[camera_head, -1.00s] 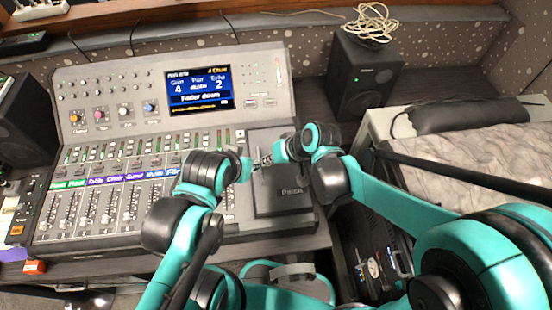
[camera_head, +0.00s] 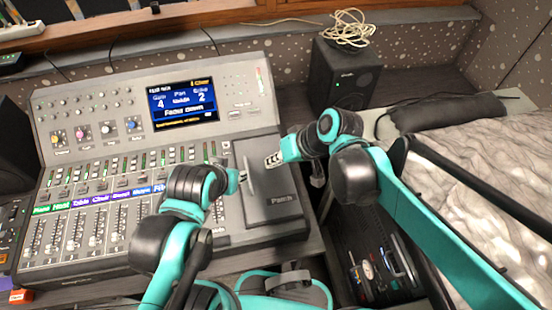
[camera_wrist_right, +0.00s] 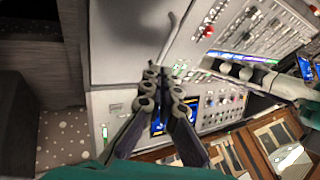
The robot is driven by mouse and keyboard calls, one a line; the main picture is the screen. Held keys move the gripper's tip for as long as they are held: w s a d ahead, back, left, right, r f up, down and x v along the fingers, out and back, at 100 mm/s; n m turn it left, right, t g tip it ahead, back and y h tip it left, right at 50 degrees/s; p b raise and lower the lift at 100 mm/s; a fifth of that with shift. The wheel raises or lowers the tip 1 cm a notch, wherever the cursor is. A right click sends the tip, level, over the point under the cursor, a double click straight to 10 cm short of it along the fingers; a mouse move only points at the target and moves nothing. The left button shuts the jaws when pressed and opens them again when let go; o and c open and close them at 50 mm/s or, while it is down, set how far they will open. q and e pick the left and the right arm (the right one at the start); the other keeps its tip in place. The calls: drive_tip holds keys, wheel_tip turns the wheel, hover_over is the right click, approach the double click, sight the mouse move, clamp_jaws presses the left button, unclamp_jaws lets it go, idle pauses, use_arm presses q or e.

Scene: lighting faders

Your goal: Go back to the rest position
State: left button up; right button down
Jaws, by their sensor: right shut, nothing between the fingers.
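The mixing console (camera_head: 75,262) stands on the desk at the left in the head view, with its row of faders (camera_head: 95,235) and a lit blue screen (camera_head: 184,103) reading "Fader down". My right gripper (camera_head: 272,160) is above the flat grey panel marked "Patch" (camera_head: 283,208) at the console's right side. It is shut and empty; its fingers (camera_wrist_right: 165,92) also show in the right wrist view, with the console behind them. My left gripper (camera_head: 243,177) is over the panel's left edge, seen mostly from behind; its jaw state is unclear.
A black speaker (camera_head: 345,75) with a cable coil (camera_head: 352,28) on top stands behind my right arm. A grey cushioned surface (camera_head: 500,150) with a dark roll (camera_head: 455,111) lies at the right. A second dark speaker (camera_head: 15,145) is at the far left.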

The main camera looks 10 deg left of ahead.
drive_tip(key=s+d+m+t+h, duration=0.2)
drive_tip(key=d+h, duration=0.1)
drive_tip(key=d, duration=1)
drive_tip(key=s+d+f+m+t+h, duration=0.1)
drive_tip(key=s+d+m+t+h, duration=0.2)
drive_tip(key=d, duration=1)
drive_tip(key=shift+m+h, duration=0.3)
